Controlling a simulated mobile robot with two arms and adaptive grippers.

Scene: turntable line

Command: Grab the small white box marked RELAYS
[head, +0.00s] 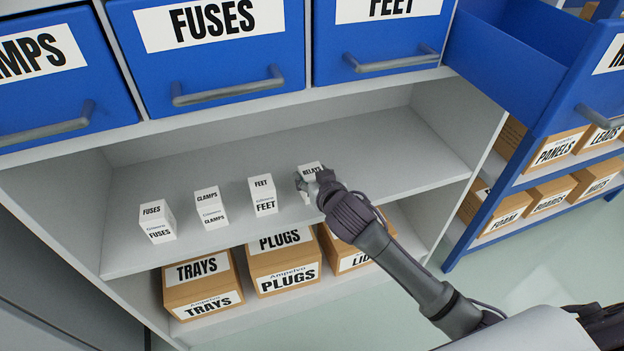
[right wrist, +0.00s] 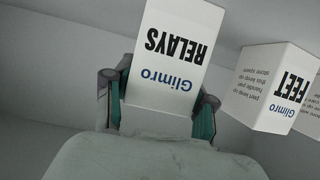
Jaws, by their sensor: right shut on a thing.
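The small white box marked RELAYS (head: 311,169) stands on the open grey shelf, at the right end of a row of small white boxes. My right gripper (head: 318,185) is shut on it, and the gripper hides most of its front. In the right wrist view the RELAYS box (right wrist: 172,60) is between the two fingers (right wrist: 160,108), with its label upside down in the picture. I cannot tell whether the box still touches the shelf. My left gripper is not in view.
The FEET box (head: 263,195) stands just left of the RELAYS box, then the CLAMPS box (head: 210,207) and FUSES box (head: 157,220). Blue drawers (head: 215,50) hang above; one at the right (head: 520,60) is pulled open. Cardboard boxes (head: 283,262) sit below. The shelf's right part is clear.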

